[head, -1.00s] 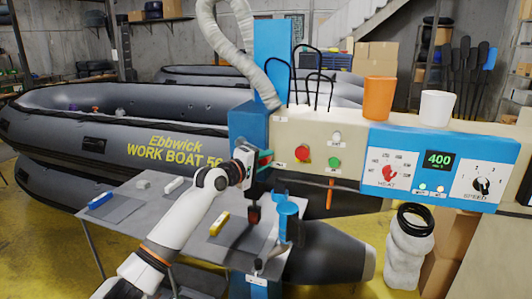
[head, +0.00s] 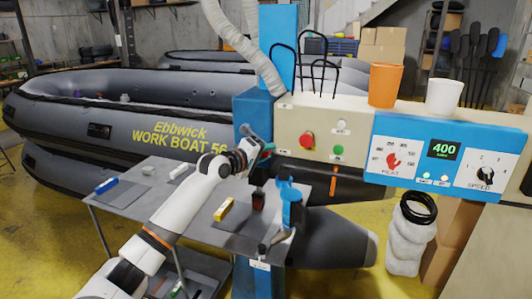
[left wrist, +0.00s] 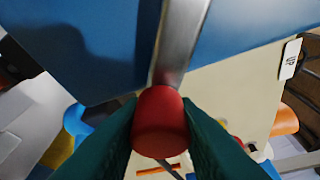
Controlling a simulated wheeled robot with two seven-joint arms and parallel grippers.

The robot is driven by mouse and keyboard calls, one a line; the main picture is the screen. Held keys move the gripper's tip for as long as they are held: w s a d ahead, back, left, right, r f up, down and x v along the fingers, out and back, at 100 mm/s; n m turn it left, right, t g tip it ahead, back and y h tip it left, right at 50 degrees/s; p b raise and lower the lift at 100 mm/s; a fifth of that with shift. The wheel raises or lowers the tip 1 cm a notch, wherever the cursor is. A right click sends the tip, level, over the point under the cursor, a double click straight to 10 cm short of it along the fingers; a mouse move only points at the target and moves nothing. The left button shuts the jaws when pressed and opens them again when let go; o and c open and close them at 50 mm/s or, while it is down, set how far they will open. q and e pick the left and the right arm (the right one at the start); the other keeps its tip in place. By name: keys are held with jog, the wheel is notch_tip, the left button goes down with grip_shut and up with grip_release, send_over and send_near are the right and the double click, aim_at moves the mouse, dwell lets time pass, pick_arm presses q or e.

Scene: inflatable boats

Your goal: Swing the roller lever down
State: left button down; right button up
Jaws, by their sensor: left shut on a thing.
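The roller lever shows in the left wrist view as a flat metal bar (left wrist: 180,40) with a red knob (left wrist: 160,122) at its end. It runs along the blue housing of the welding machine. My left gripper (left wrist: 160,140) has its teal fingers on both sides of the knob and is shut on it. In the head view the left gripper (head: 264,151) is at the blue column (head: 258,108), left of the red button. My right gripper is not in view.
The beige and blue control panel (head: 410,150) carries an orange cup (head: 385,86) and a white cup (head: 444,97). A grey table (head: 150,212) with small tools stands below my left arm. Grey boats (head: 110,110) lie behind. An "UP" label (left wrist: 291,58) shows on the beige housing.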

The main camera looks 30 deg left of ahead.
pick_arm(q)
jog(key=c, duration=1.1)
grip_release()
jog(key=shift+a+f, duration=0.1)
jog(key=shift+c, duration=0.2)
jog(key=shift+s, duration=0.45)
jog(key=s+a+r+b, duration=0.1)
jog(key=s+b, duration=0.3)
jog(key=s, duration=0.7)
jog(key=shift+a+r, duration=0.25)
jog(key=shift+r, duration=0.1)
